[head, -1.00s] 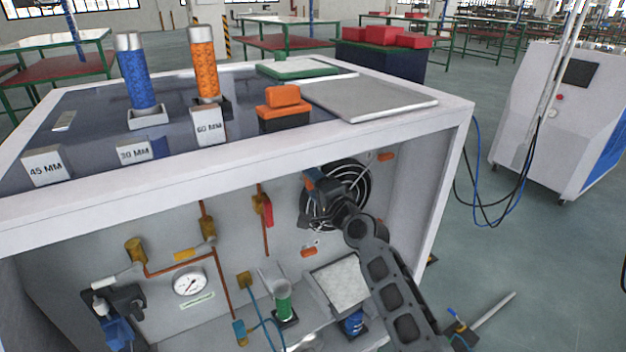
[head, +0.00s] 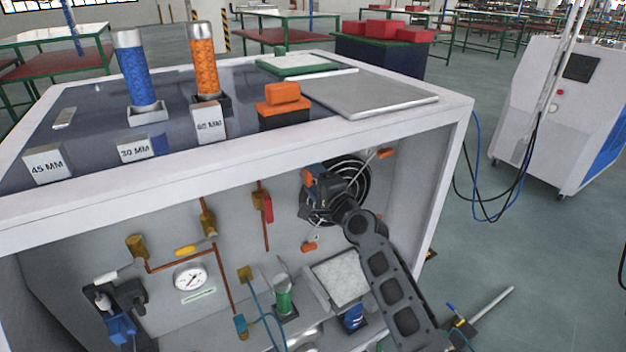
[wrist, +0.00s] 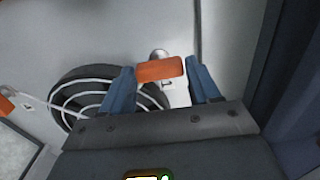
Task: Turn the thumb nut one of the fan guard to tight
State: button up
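The fan guard (head: 360,172), black and white rings on the back wall of the cabinet, is partly covered by my gripper in the head view. An orange thumb nut (head: 308,178) is at its upper left, beside my fingertips (head: 316,184). In the wrist view, this orange nut (wrist: 160,69) lies between the two blue fingers of my gripper (wrist: 163,75). The fingers are apart, one on each side; contact is unclear. Other orange nuts are at the guard's upper right (head: 386,153) and lower left (head: 309,246). Part of the guard (wrist: 85,95) shows left of the fingers.
The cabinet's top edge (head: 300,147) runs above my arm, and its right side wall (head: 432,170) is close by. Pipes, a red-handled valve (head: 267,206) and a pressure gauge (head: 190,279) are to the left. A tilted grey panel (head: 340,282) sits below the guard.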

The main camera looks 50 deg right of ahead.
jog(key=shift+o, duration=1.4)
jog(key=v, duration=0.7)
jog(key=shift+s, duration=0.4)
jog(key=shift+a, duration=0.2)
